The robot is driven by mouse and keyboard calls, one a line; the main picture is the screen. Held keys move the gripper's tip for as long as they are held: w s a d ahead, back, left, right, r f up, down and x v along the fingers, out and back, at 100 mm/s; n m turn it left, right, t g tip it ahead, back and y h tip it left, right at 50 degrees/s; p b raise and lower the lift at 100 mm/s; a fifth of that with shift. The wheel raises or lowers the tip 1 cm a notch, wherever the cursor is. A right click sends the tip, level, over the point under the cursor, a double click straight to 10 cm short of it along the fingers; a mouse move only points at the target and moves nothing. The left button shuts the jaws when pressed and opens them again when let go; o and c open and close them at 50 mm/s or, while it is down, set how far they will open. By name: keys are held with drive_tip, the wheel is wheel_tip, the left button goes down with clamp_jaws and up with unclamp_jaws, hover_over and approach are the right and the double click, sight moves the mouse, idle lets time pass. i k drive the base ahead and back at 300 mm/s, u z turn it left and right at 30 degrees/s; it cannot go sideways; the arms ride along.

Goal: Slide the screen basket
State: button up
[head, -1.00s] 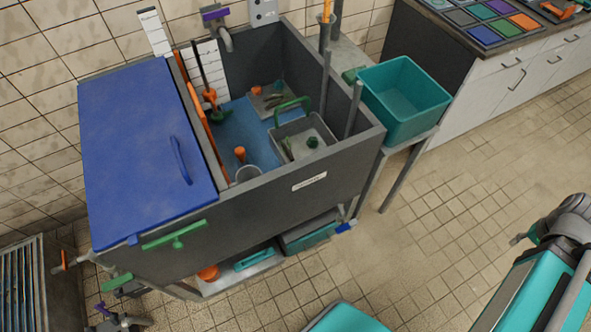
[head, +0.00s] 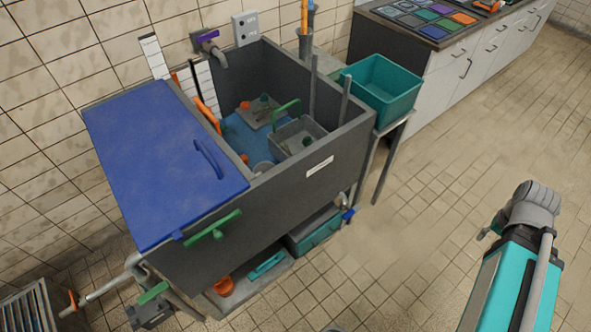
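The screen basket looks to be the grey tray-like basket (head: 299,135) with a green handle (head: 286,108), inside the open right part of the dark grey tank (head: 262,203). Small items lie in it, too small to name. A second grey tray (head: 259,112) with orange and dark bits sits behind it. A blue lid (head: 165,160) covers the tank's left part. My arm is at the lower right, apart from the tank. The end at its top (head: 530,205) is grey and folded, and I cannot make out fingertips or whether the gripper is open.
A teal bin (head: 382,90) stands on a small stand right of the tank. White cabinets (head: 480,65) run along the back right. Under the tank are an orange pot (head: 224,286) and a teal box (head: 316,232). The tiled floor (head: 410,230) between tank and arm is clear.

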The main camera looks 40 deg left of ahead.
sight(293, 133)
drive_tip(key=z, duration=0.05)
drive_tip(key=k, duration=1.2)
drive_tip(key=u, duration=1.1)
drive_tip(key=i, duration=1.45)
drive_tip(key=z, duration=0.05)
